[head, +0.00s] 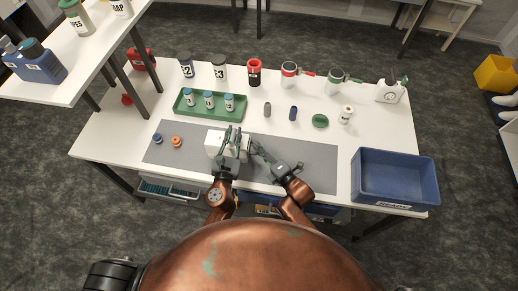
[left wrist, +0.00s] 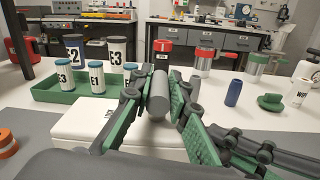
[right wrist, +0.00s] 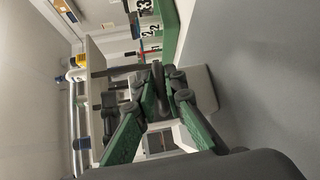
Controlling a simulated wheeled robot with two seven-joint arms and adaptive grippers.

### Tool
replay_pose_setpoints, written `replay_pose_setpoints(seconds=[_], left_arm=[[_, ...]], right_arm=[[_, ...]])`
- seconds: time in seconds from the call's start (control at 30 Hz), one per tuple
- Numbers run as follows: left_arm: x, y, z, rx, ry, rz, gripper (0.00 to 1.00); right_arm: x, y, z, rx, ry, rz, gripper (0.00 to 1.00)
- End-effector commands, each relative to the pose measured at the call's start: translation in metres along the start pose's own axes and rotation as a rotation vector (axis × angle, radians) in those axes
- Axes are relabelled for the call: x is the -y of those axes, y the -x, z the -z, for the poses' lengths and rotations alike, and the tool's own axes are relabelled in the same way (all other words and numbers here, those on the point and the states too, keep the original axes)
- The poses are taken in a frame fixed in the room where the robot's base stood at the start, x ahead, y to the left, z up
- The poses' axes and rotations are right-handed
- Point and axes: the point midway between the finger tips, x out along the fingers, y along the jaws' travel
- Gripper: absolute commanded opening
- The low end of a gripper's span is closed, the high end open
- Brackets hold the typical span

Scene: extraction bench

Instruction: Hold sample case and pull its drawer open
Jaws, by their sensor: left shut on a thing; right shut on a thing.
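How far the drawer stands out cannot be told.
A green tray (head: 183,111) with several labelled vials stands behind the case. Orange (head: 176,141) and blue caps are at left. A blue bin (head: 395,178) stands right; mat between is clear.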

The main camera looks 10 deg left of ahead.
Motion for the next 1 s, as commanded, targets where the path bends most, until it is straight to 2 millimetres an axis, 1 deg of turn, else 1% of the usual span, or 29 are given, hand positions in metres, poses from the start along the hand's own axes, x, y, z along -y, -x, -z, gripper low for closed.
replay_pose_setpoints(seconds=[0.03,0.17,0.27,0.5,0.6,0.73,1.0], left_arm=[[0.0,0.0,0.002,-0.002,-0.003,-0.001,0.0],[0.0,0.0,0.002,-0.002,-0.003,-0.001,0.0],[-0.001,0.0,0.002,-0.003,-0.003,-0.002,0.0],[-0.002,0.0,0.002,-0.003,-0.004,-0.005,0.0],[-0.002,0.0,0.002,-0.003,-0.004,-0.004,0.0],[-0.002,0.0,0.002,-0.003,-0.003,-0.004,0.0],[-0.003,0.0,0.002,-0.003,-0.004,-0.007,0.0]], right_arm=[[0.003,0.001,0.0,0.0,-0.001,0.006,0.0],[0.005,0.004,-0.004,0.001,0.001,0.008,0.0],[0.01,0.015,-0.016,0.002,0.005,0.011,0.0],[0.021,0.053,-0.053,0.003,0.005,0.014,0.0],[0.024,0.065,-0.065,0.004,0.002,0.014,0.0],[0.025,0.072,-0.073,0.003,0.0,0.012,0.0],[0.026,0.074,-0.074,0.004,-0.001,0.013,0.0]])
